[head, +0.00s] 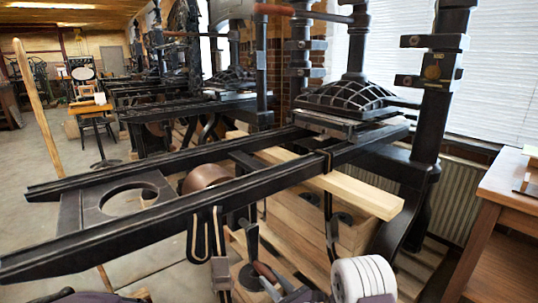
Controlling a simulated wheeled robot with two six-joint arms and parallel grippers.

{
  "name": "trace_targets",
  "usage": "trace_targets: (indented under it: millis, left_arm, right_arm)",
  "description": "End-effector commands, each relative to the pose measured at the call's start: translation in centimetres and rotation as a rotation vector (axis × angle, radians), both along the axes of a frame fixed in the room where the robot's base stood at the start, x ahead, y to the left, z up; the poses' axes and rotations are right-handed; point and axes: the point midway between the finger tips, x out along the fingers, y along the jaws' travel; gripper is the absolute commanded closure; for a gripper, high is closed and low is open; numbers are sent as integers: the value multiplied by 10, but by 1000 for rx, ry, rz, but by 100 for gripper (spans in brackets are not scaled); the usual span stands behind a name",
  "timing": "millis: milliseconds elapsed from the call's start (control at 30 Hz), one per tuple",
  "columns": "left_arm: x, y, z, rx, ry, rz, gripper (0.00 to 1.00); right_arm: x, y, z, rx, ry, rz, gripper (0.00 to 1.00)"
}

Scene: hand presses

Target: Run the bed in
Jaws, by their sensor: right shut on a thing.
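The hand press has two long black rails (150,222) running from the lower left to under its ribbed platen (345,98). A flat dark slab (350,126) lies directly below the platen; I cannot tell whether it is the bed or the platen's lower plate. The left part of the rails is bare. A brown drum (205,178) sits between the rails. A crank handle with a reddish-brown grip (267,272) hangs below the near rail. My right gripper (280,286) is shut on this handle, partly hidden by my white arm. My left gripper is not visible.
A plate with a round hole (130,197) spans the rails at left. Pale wooden beams (350,190) lie under the press. A wooden pole (48,120) leans at left. A wooden table (508,190) stands at right. More presses (165,85) line the back; the left floor is open.

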Motion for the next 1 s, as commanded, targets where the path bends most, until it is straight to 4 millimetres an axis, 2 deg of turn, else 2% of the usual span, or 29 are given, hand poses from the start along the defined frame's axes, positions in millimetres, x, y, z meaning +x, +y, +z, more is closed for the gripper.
trace_targets:
  millis: [67,100,200,267,567,1000]
  left_arm:
    - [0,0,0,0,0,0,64]
    - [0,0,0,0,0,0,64]
    - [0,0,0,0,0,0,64]
    - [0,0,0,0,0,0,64]
    - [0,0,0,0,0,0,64]
    - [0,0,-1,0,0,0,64]
  right_arm:
    - [-3,5,0,1,-1,18,100]
    - [-3,5,0,0,-1,19,60]
    - [-3,5,0,-1,-2,17,32]
    - [-3,4,0,-1,-2,16,18]
    - [-3,2,0,-3,-2,12,18]
    - [-43,-31,-1,-4,0,8,18]
